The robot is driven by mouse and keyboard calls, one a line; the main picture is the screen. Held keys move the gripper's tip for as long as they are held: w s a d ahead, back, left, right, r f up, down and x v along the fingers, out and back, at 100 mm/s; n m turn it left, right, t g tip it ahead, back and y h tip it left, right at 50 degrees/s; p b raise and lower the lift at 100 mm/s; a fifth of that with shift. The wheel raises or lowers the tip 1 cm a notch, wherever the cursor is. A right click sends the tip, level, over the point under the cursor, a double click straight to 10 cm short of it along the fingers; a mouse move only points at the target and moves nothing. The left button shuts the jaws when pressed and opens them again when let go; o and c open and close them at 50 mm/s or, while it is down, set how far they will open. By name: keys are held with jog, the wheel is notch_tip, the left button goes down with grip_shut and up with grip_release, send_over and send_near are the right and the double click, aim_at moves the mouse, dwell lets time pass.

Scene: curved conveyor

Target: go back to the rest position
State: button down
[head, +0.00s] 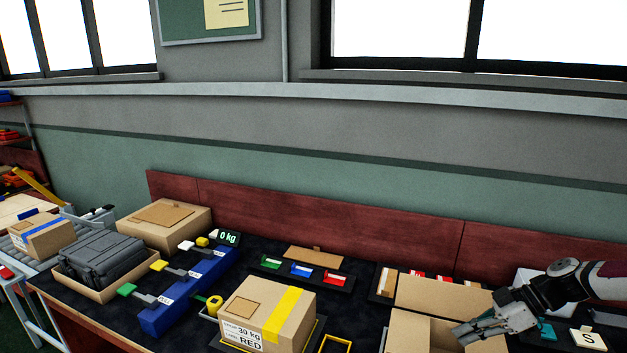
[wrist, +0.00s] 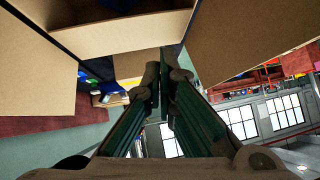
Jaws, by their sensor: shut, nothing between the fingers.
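My gripper (head: 478,328) is at the lower right in the head view, by the open cardboard box (head: 440,295) and over its right side. Its fingers point left and are shut with nothing held. In the wrist view the two fingers (wrist: 164,92) run up the middle and come close together at their tips. Cardboard panels (wrist: 250,40) stand close on both sides and above the fingers in that view. Whether the fingers touch the box cannot be told.
A taped box (head: 268,315) labelled RED stands left of the open box. A blue rail (head: 188,290) with coloured blocks, a grey case (head: 102,262) in a tray and a closed box (head: 165,224) lie farther left. A card marked S (head: 588,339) lies right.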

jog(key=s+a+r+m+g+h, duration=0.1)
jog(key=s+a+r+m+h, duration=0.3)
jog(key=r, duration=0.5)
jog(key=s+a+r+m+h, duration=0.3)
jog(key=s+a+r+h, duration=0.35)
jog(key=r, duration=0.35)
jog(key=s+a+r+m+t, duration=0.2)
jog(key=s+r+m, duration=0.1)
jog(key=s, duration=0.3)
jog(key=s+a+r+m+t+y, duration=0.1)
jog(key=s+a+r+m+t, duration=0.1)
jog(key=s+r, duration=0.4)
jog(key=shift+s+a+m+t, duration=0.4)
jog(key=shift+a+m, duration=0.2)
jog(key=shift+a, duration=0.15)
